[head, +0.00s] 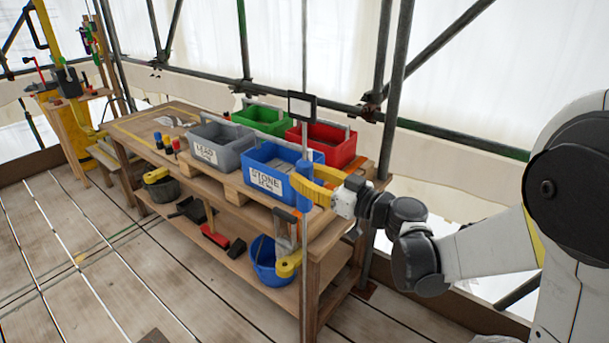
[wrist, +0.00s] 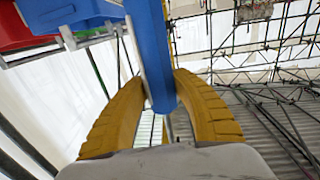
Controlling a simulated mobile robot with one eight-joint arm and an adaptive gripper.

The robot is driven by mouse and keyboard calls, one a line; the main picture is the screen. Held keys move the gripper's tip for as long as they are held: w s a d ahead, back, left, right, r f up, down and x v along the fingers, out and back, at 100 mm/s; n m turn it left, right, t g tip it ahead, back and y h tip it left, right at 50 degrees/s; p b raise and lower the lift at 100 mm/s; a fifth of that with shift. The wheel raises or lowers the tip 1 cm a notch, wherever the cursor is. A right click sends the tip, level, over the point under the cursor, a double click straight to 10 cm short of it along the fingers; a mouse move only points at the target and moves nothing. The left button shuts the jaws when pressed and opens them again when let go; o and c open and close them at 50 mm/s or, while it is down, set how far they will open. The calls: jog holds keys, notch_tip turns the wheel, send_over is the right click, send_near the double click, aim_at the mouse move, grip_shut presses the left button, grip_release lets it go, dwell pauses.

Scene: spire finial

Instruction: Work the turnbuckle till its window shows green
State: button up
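The turnbuckle is a long blue body (head: 304,186) on a thin upright metal rod at the front right corner of the bench. In the wrist view the blue body (wrist: 152,50) runs down between my yellow fingers, with a pale grey strip along its left side. My gripper (head: 312,184) reaches in from the right. In the wrist view both fingertips (wrist: 157,80) press close against opposite sides of the body. A black-framed panel (head: 301,106) with a pale face is on the rod above. I see no green in it, and cannot tell whether it is the window.
A wooden bench (head: 222,190) holds blue (head: 268,172), grey, green and red bins just behind the rod. A blue bucket (head: 268,262) and tools sit on its lower shelf. Scaffold poles (head: 397,85) stand behind. The plank floor (head: 110,255) in front is mostly clear.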

jog(key=shift+n+g+y, duration=0.7)
jog(key=shift+g, duration=0.2)
jog(key=n+g+y, duration=0.1)
jog(key=n+g, duration=0.1)
jog(key=g, duration=0.1)
jog(key=n+g+y, duration=0.1)
jog(key=n+g, duration=0.1)
jog(key=g, duration=0.1)
jog(key=shift+w+n+g+y, duration=0.1)
jog(key=shift+n+g+y, duration=0.2)
jog(key=n+g+p, duration=0.1)
jog(key=n+g, duration=0.2)
jog(key=g, duration=0.2)
jog(key=shift+n+g+p, duration=0.9)
jog(key=shift+n+g, duration=0.6)
jog(key=shift+g, duration=0.6)
jog(key=shift+g+h, duration=0.3)
jog(key=shift+h, duration=0.1)
grip_shut()
jog(key=o, duration=1.2)
grip_release()
